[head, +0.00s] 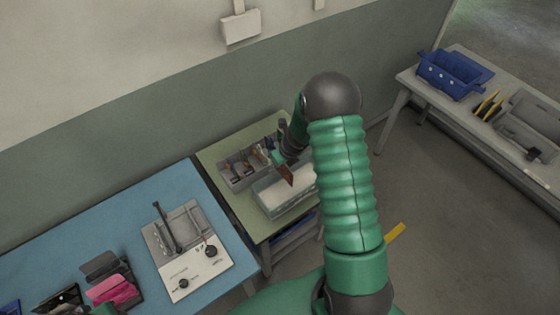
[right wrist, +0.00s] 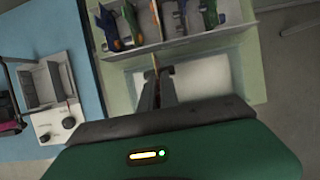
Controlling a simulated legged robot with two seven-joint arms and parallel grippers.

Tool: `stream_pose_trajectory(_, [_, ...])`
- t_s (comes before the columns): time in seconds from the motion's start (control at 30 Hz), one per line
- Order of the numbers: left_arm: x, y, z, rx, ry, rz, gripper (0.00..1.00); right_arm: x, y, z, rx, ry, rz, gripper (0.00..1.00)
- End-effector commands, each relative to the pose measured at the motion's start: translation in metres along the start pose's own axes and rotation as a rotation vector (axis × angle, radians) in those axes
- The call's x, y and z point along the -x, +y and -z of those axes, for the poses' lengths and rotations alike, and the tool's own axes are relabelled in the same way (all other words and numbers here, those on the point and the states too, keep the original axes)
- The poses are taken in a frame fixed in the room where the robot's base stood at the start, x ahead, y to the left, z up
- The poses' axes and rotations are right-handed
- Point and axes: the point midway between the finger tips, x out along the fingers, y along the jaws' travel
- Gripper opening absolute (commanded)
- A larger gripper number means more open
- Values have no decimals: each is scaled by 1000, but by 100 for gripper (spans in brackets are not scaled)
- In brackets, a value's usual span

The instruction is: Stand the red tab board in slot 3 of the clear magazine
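My right gripper (head: 279,158) reaches down over the green table and is shut on a reddish-brown board (head: 286,174), which hangs tilted below the fingers. In the right wrist view the board (right wrist: 155,61) shows nearly edge-on at the fingertips (right wrist: 161,76). A see-through box (head: 272,205) with a pale inside, seemingly the clear magazine, lies under the board; it also shows in the right wrist view (right wrist: 221,99). I cannot make out its slots or whether the board touches it.
A grey divided rack (head: 232,184) with several coloured-tab pieces stands directly behind the box. A grey-and-white fixture (head: 199,272) and a pink item (head: 114,290) lie on the blue table. A blue bin (head: 450,75) stands on the far-right bench.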

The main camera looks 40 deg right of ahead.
Motion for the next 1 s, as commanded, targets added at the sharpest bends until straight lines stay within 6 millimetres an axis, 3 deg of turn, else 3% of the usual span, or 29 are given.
stream_pose_trajectory(0.73, [-65, 0, -15, 0, 0, 0, 36, -63, 0, 26, -1, 0, 0, 0])
stream_pose_trajectory(1.0, [-64, 0, -15, 0, 0, 0, 36, -61, 1, 26, 0, 0, 0, 0])
